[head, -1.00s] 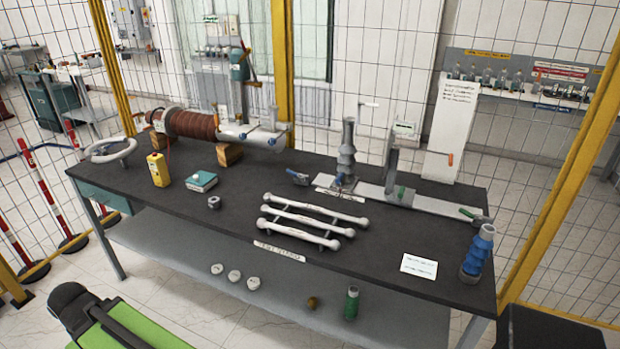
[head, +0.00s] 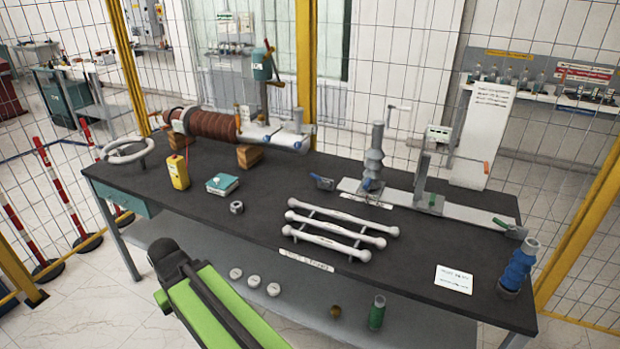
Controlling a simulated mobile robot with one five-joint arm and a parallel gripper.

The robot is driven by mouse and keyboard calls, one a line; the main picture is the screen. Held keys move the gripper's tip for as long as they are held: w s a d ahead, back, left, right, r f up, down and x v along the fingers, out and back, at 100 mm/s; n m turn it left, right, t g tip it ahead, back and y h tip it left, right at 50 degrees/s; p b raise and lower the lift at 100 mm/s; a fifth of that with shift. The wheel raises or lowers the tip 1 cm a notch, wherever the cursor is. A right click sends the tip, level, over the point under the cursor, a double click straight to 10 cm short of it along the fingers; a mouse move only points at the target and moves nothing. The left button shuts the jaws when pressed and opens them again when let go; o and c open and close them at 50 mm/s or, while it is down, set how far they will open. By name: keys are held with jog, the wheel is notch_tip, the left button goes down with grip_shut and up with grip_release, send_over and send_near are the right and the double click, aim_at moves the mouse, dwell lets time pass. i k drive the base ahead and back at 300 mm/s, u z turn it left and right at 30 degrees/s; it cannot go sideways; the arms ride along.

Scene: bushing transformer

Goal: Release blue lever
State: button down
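A small blue lever (head: 322,182) sits at the left end of the grey rail fixture (head: 460,211) on the dark workbench (head: 265,190). Beside it on the rail stands a grey-blue ribbed bushing (head: 374,162). The lever is small here, and I cannot tell how it is set. My green and black arm is in front of the bench at the lower left, well away from the lever. My gripper is not in view.
A yellow box (head: 178,172), a teal box (head: 222,184) and a nut (head: 237,207) lie to the left. A blue ribbed bushing (head: 517,270) stands at the right corner. Wire mesh and yellow posts enclose the bench.

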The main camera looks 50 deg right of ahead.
aim_at(327, 183)
jog(key=i, duration=0.85)
jog(key=u, duration=0.05)
